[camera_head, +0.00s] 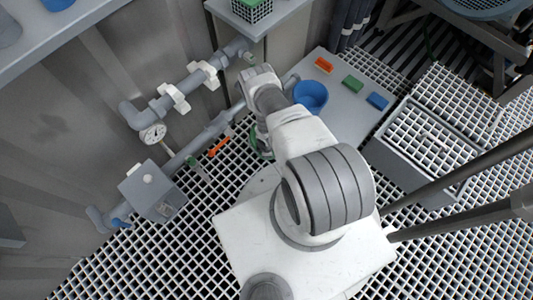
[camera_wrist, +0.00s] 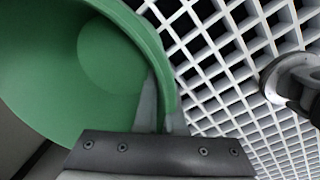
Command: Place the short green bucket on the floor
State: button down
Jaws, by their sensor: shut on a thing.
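The green bucket (camera_wrist: 45,70) fills the left of the wrist view, with its mouth and round bottom showing. My gripper (camera_wrist: 163,115) is shut on its rim, one finger inside and one outside. In the head view only a green edge of the bucket (camera_head: 254,142) shows beside my arm, low over the white grating floor (camera_head: 195,235). My arm hides the rest. I cannot tell whether the bucket touches the grating.
A blue bucket (camera_head: 311,96) and orange, green and blue blocks lie on a grey platform at the right. Pipes with a gauge (camera_head: 153,134) and a grey box (camera_head: 152,192) stand at the left. Open grating lies at the lower left.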

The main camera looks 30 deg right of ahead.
jog(key=shift+f, duration=0.35)
jog(key=c, duration=0.9)
grip_release()
